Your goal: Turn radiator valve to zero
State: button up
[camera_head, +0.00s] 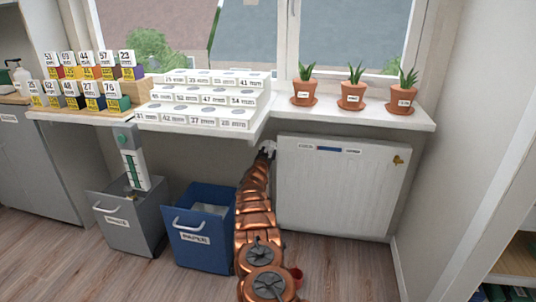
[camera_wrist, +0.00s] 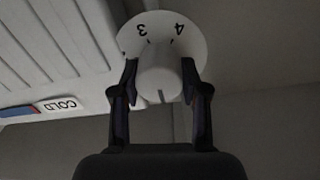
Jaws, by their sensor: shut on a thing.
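The radiator valve (camera_wrist: 160,76) is a white round knob with a wider dial disc behind it. In the wrist view the digits 3 and 4 show upside down on the disc; other digits are hidden or out of sight. My gripper (camera_wrist: 160,82) has one dark finger on each side of the knob and is shut on it. A short dark line shows on the knob's near face. In the head view my gripper (camera_head: 268,149) is at the upper left corner of the white radiator (camera_head: 340,200), and the valve is hard to make out there.
A windowsill (camera_head: 425,123) with three potted plants runs above the radiator. A blue bin (camera_head: 200,228) and a grey bin (camera_head: 125,225) stand left of my arm.

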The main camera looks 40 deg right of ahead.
jog(key=o, duration=1.2)
jog(key=shift+c, duration=0.2)
jog(key=shift+a, duration=0.15)
jog(key=v, duration=1.1)
jog(key=shift+s+a, duration=0.3)
jog(key=shift+w, duration=0.1)
